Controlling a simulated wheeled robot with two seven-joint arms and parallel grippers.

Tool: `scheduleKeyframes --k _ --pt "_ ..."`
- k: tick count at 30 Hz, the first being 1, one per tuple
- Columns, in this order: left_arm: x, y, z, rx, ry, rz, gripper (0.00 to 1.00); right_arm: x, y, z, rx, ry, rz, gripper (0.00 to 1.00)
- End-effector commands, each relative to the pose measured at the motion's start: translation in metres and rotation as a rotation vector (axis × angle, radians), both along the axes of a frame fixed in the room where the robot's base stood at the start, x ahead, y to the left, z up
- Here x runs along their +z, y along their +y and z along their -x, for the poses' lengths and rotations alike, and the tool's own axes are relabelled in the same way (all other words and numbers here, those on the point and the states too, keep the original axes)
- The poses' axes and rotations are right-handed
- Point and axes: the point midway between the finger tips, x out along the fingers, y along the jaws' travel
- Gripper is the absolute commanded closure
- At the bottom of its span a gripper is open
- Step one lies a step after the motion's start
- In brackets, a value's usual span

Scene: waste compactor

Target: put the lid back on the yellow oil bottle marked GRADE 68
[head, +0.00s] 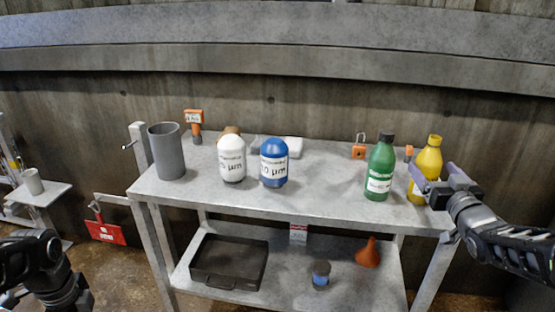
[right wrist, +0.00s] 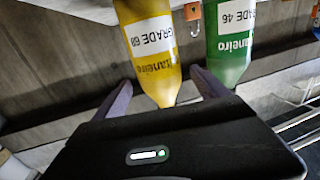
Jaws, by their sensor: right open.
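The yellow oil bottle (head: 430,158) stands upright at the right end of the bench top. Its top looks yellow, with no dark cap like the green bottle's. In the right wrist view the yellow bottle (right wrist: 152,52) appears upside down, with its GRADE 68 label readable. My right gripper (head: 434,171) is open, in front of the bottle in the head view. In the right wrist view the bottle's narrow neck end shows between the two purple fingers; I see no clear contact. I cannot make out a loose lid. My left arm shows at lower left, its fingers out of view.
The green GRADE 46 bottle (head: 381,170) stands close left of the yellow one. A blue jar (head: 273,162), a white jar (head: 231,160) and a grey cylinder (head: 167,152) stand farther left. The bench top (head: 325,182) is clear between blue jar and green bottle. A black tray (head: 229,262) is below.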

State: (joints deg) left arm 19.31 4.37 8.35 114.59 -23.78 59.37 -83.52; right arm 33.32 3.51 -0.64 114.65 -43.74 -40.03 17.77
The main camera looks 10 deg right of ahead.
Motion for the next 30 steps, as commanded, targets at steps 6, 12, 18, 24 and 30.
scheduleKeyframes --k 6,12,18,24,30 --pt "-0.001 0.0 0.0 0.0 0.0 0.0 1.0 0.0 -0.003 -0.019 0.0 0.001 0.0 0.16" --pt "-0.001 0.0 0.0 0.0 0.0 0.0 1.0 0.0 -0.003 -0.019 0.0 0.0 0.0 0.16" --pt "-0.001 0.0 0.0 0.0 0.0 0.0 1.0 0.0 -0.002 -0.019 0.0 0.0 0.0 0.16" --pt "-0.001 0.0 0.0 0.0 0.0 0.0 1.0 0.0 -0.002 -0.019 0.0 0.0 0.0 0.18" --pt "-0.001 0.0 0.0 0.0 0.0 0.0 1.0 0.0 -0.003 -0.019 0.0 0.0 0.0 0.34"
